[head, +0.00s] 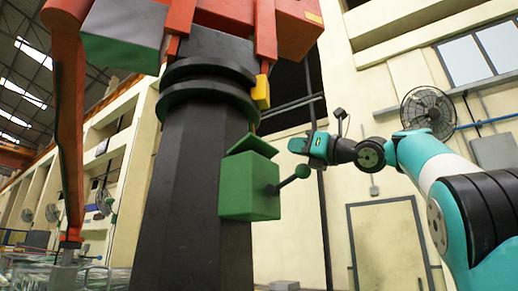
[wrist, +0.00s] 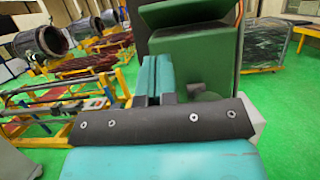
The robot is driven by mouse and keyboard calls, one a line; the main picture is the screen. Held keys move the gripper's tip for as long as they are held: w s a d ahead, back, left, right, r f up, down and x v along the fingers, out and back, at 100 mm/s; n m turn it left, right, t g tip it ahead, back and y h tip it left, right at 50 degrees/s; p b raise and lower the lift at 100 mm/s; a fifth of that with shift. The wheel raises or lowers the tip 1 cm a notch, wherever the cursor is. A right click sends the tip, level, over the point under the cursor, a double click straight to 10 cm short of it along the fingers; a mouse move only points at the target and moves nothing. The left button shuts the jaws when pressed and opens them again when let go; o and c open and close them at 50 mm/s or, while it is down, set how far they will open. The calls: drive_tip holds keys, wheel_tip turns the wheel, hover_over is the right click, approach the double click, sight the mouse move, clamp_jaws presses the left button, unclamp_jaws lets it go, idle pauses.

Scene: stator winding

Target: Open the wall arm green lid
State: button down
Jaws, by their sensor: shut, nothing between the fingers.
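A green box (head: 248,190) is fixed to the side of a dark column. Its green lid (head: 254,145) stands raised and tilted above the box top, with a gap under its edge. A lever with a green ball knob (head: 302,171) sticks out from the box's right side. My gripper (head: 296,145) is to the right of the lid, above the knob, apart from both in the head view. In the wrist view the shut, empty gripper fingers (wrist: 155,76) are in front of the green box (wrist: 205,60), hiding part of it. The lid (wrist: 185,12) shows at the top.
The dark column (head: 185,190) carries red machine parts (head: 280,25) overhead. A yellow block (head: 261,92) hangs just above the lid. A wall fan (head: 428,110) is behind my arm. In the wrist view, yellow-framed racks (wrist: 65,105) stand on the green floor to the left.

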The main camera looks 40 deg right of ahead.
drive_tip(key=p, duration=0.6)
approach(255, 141)
drive_tip(key=x, duration=0.5)
drive_tip(key=shift+w+r, duration=0.15)
drive_tip(key=shift+w+a+p, duration=0.2)
drive_tip(key=shift+w+p, duration=0.1)
drive_tip(key=shift+w, duration=0.4)
drive_tip(key=shift+s+r, duration=0.1)
drive_tip(key=shift+s, duration=0.05)
